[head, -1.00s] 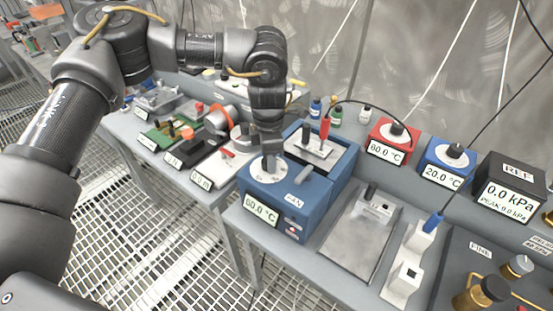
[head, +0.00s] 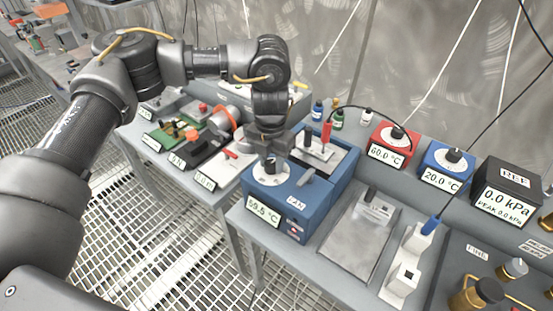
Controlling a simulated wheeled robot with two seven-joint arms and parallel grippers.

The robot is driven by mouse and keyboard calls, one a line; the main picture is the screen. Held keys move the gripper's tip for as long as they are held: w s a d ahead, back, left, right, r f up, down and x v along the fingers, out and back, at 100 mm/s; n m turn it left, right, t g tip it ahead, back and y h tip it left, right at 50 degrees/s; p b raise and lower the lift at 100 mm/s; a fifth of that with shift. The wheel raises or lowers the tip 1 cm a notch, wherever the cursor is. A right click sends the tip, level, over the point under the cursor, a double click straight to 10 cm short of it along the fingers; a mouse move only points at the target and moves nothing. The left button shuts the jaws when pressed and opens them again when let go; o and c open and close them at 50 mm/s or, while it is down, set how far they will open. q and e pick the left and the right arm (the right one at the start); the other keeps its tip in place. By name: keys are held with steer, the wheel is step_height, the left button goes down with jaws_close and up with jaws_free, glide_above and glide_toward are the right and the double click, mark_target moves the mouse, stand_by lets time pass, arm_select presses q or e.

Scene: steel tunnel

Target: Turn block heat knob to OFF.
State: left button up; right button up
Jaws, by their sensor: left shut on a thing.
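The blue block heater (head: 268,205) stands on the grey bench with a display (head: 262,212) that appears to read 59.5 °C. On its top is a white round dial (head: 285,180) with a dark heat knob (head: 270,168). My left gripper (head: 270,157) points down over the dial and is shut on the knob. The fingers partly hide the knob, and I cannot read its pointer or the dial marks. My right gripper is out of view.
A grey lever-like part (head: 308,175) sits right of the dial. Behind it is a tray with a red-handled probe (head: 326,132). A red 60.0 °C unit (head: 390,142), a blue 20.0 °C unit (head: 447,160) and a metal plate (head: 358,238) stand to the right.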

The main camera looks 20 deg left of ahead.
mark_target(271, 164)
arm_select(q)
steer(key=shift+s+f+n, duration=0.15)
steer(key=shift+s+n, duration=0.05)
steer(key=shift+n, duration=0.4)
steer(key=o, duration=1)
steer(key=shift+s, duration=0.1)
steer(key=shift+c, duration=0.2)
steer(key=shift+p, duration=0.3)
steer(key=shift+r, duration=0.2)
steer(key=shift+w+r, duration=0.2)
steer(key=shift+r, duration=0.1)
step_height(271, 164, up, 10)
steer(key=b, duration=0.1)
steer(key=shift+s, duration=0.15)
